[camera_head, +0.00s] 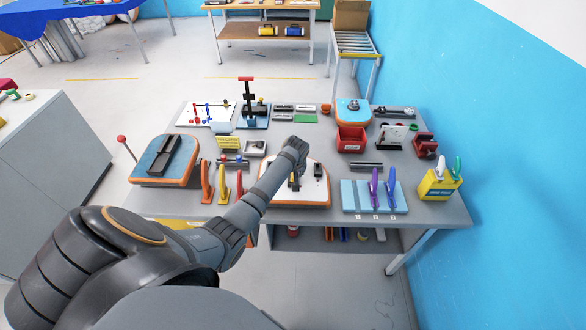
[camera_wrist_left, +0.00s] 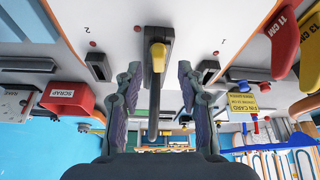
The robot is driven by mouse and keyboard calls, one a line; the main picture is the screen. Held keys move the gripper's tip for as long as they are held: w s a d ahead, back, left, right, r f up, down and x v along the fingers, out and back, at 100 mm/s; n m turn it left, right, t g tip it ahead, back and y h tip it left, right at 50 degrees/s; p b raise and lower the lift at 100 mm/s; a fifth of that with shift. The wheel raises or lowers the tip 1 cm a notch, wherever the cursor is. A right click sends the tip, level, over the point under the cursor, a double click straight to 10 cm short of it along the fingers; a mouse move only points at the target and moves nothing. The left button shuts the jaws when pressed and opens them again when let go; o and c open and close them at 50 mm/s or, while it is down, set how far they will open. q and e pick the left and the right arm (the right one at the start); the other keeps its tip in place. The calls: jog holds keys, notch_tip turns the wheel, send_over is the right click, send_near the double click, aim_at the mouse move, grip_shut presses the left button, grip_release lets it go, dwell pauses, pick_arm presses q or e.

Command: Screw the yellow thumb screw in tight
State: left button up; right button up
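The yellow thumb screw (camera_wrist_left: 158,56) stands on a dark bar-like fixture (camera_wrist_left: 152,35) on the white board. In the head view it is a small yellow spot (camera_head: 292,188) on the white, orange-rimmed board (camera_head: 268,193), partly hidden by my arm. My left gripper (camera_wrist_left: 159,68) is open, with one finger on each side of the screw in the left wrist view. A gap shows between the screw and each finger. In the head view this gripper (camera_head: 295,178) points down over the board. My right gripper is in neither view.
Small black blocks (camera_wrist_left: 98,66) flank the fixture on the board. Red, orange and yellow handles (camera_head: 222,187) stand left of it. A blue rack with purple handles (camera_head: 348,195) is at right, a red bin (camera_head: 350,139) behind. The table (camera_head: 430,210) is crowded.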

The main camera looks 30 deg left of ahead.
pick_arm(q)
jog(key=v, duration=0.9)
jog(key=shift+s+r, duration=0.2)
